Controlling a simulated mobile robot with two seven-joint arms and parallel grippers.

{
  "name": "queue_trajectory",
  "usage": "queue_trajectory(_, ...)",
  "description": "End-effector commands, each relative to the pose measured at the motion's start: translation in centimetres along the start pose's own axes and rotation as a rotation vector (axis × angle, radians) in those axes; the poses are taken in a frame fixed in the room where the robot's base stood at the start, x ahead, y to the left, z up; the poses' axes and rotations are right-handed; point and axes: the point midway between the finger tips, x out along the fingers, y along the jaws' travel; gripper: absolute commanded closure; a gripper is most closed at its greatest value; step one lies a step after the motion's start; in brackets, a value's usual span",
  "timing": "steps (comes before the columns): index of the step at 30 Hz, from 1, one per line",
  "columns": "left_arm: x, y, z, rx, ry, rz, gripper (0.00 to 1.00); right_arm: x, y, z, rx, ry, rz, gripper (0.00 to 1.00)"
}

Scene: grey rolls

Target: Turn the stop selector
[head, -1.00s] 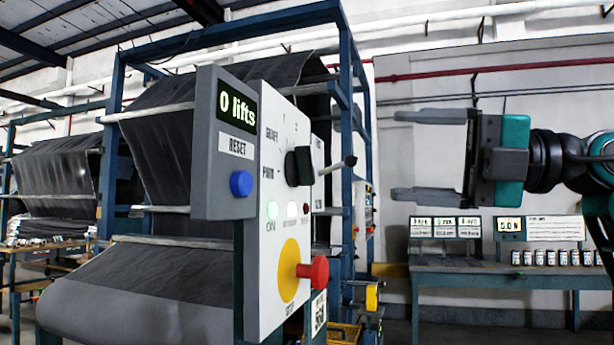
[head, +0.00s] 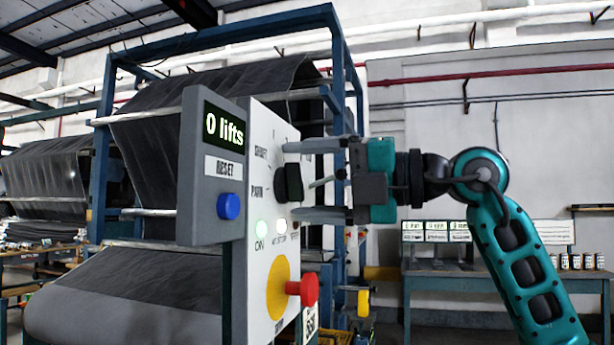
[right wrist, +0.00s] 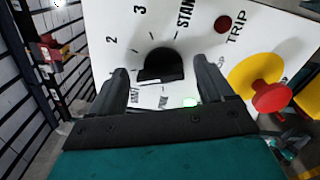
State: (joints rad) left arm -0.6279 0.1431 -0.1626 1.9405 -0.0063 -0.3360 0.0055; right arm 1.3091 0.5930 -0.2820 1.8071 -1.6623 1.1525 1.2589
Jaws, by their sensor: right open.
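The stop selector is a black knob (head: 289,183) on the white control panel (head: 262,215). In the right wrist view the knob (right wrist: 160,66) sits among the marks 2, 3 and a partly cut-off "STAN". My right gripper (head: 291,180) is open at the panel, one finger above the knob and one below it in the head view. In the right wrist view its fingers (right wrist: 160,75) stand on either side of the knob with gaps; I see no contact. My left gripper is not in view.
A red mushroom button (head: 303,289) on a yellow disc juts out below the knob. A grey box (head: 213,170) reading "0 lifts", with a blue button (head: 229,206), stands left of the panel. A bench (head: 480,275) is at the right.

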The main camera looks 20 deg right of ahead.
Motion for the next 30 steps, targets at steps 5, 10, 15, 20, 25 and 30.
queue_trajectory(5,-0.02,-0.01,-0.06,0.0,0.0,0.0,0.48,0.39,0.01,-0.01,0.0,0.0,0.0,0.19)
queue_trajectory(10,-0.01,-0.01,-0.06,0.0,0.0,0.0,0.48,0.36,0.0,-0.01,0.0,0.0,0.0,0.2)
queue_trajectory(15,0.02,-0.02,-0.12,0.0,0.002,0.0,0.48,0.35,0.0,-0.01,0.0,0.0,0.0,0.36)
queue_trajectory(20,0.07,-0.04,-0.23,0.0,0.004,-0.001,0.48,0.33,0.01,-0.01,0.0,0.0,0.001,0.52)
queue_trajectory(25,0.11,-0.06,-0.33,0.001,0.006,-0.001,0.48,0.32,0.04,0.0,0.0,0.0,0.002,0.68)
queue_trajectory(30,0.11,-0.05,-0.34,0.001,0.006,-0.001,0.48,0.31,0.07,0.0,-0.003,0.0,0.002,0.73)
